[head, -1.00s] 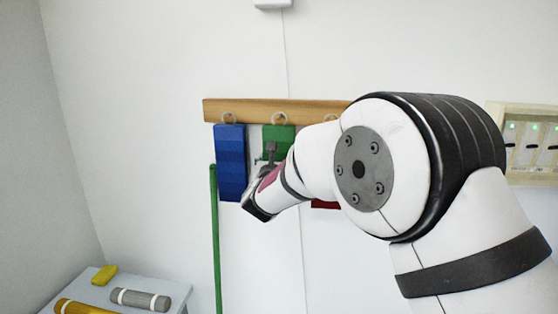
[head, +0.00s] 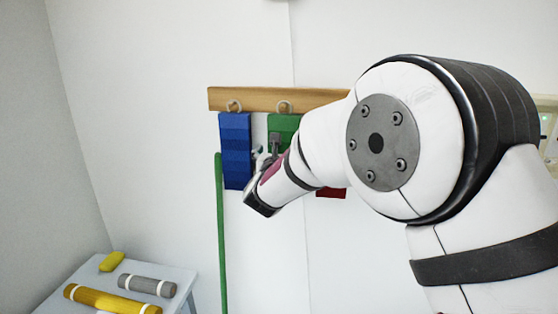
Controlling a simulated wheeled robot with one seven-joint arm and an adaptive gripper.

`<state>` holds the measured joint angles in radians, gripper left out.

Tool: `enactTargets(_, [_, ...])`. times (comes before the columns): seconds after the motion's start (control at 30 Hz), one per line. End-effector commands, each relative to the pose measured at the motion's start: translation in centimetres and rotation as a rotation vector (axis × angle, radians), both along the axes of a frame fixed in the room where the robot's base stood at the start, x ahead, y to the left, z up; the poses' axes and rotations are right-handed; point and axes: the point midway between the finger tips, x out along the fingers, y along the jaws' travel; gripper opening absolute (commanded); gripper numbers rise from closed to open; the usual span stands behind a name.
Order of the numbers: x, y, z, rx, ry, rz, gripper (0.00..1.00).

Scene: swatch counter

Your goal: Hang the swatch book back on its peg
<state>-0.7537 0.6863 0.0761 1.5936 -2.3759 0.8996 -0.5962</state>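A blue swatch book (head: 235,150) hangs by its ring at the left end of the wooden peg rail (head: 310,100). A green swatch book (head: 283,123) hangs below a ring to its right, its lower part hidden by my arm. A corner of a red one (head: 331,193) shows below my arm. My gripper (head: 273,147) is in front of the green book's lower edge, mostly hidden by my wrist; I cannot tell whether it touches it. A pink patch (head: 272,168) shows beside my wrist; I cannot tell whether it is held.
A green pole (head: 220,235) stands against the wall below the blue book. A pale table (head: 68,291) at lower left bears yellow and grey rolls and a small yellow item (head: 112,261). A switch panel (head: 548,125) is at the right edge.

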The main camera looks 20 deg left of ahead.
Motion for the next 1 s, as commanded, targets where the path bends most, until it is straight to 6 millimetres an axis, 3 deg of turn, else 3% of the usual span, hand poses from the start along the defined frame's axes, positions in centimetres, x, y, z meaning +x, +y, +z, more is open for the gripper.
enactTargets(0.2, [-4.7,-1.0,0.1,0.001,0.0,0.004,0.94])
enactTargets(0.4, [-7.8,-1.8,0.0,0.0,0.0,0.003,0.94])
enactTargets(0.6, [-9.2,-2.2,0.0,0.001,-0.001,0.001,0.94])
enactTargets(0.77, [-9.1,-2.9,0.3,0.012,0.004,-0.015,0.94])
enactTargets(0.87, [-8.1,-5.7,1.1,0.058,0.026,-0.082,0.94])
enactTargets(0.97, [-6.9,-11.0,2.4,0.152,0.068,-0.205,0.94])
enactTargets(1.0, [-6.6,-13.6,3.0,0.202,0.088,-0.266,0.94])
